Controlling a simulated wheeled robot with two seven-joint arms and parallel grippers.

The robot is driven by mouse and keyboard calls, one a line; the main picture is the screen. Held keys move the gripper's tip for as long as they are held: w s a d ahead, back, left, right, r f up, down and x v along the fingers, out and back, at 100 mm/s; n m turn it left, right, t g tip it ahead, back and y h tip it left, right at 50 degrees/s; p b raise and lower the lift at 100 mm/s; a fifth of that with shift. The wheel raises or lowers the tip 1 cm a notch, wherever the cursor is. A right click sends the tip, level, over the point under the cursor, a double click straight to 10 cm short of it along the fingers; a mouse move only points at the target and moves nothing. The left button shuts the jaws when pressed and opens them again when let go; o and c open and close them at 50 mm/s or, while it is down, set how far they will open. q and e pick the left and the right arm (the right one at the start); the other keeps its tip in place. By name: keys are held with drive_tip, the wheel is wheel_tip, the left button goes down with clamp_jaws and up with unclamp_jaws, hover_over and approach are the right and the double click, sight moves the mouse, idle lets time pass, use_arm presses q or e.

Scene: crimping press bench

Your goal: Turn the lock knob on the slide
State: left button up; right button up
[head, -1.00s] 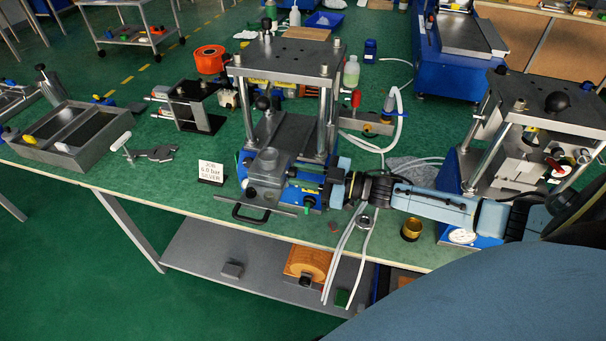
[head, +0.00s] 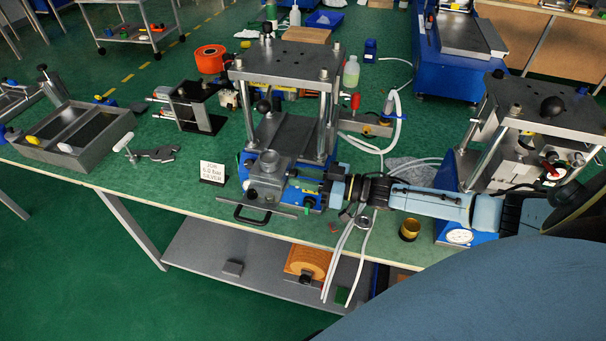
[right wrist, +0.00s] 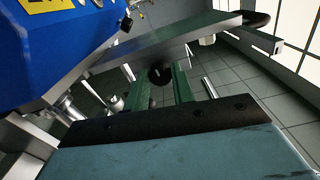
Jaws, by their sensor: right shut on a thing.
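The steel slide (head: 270,190) carries a round steel cup and sticks out at the front of the middle press (head: 285,60), with a black bar handle (head: 251,214) at its front. My right gripper (head: 298,184) reaches in from the right to the side of the slide. In the right wrist view, a black round knob (right wrist: 160,74) sits between the green fingers of my right gripper (right wrist: 161,82), which is shut on it. In the head view the gripper hides this knob. My left gripper is not in view.
A job sign (head: 212,172) stands left of the slide. White hoses (head: 347,250) hang over the bench's front edge, near a brass cup (head: 409,229). A second press (head: 540,110) stands at right. A grey divided tray (head: 75,135) and a clamp lie at left.

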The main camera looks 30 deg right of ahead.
drive_tip(key=shift+m, duration=0.6)
drive_tip(key=o, duration=1)
drive_tip(key=v, duration=1.3)
drive_tip(key=shift+s, duration=0.25)
drive_tip(key=shift+d, duration=0.1)
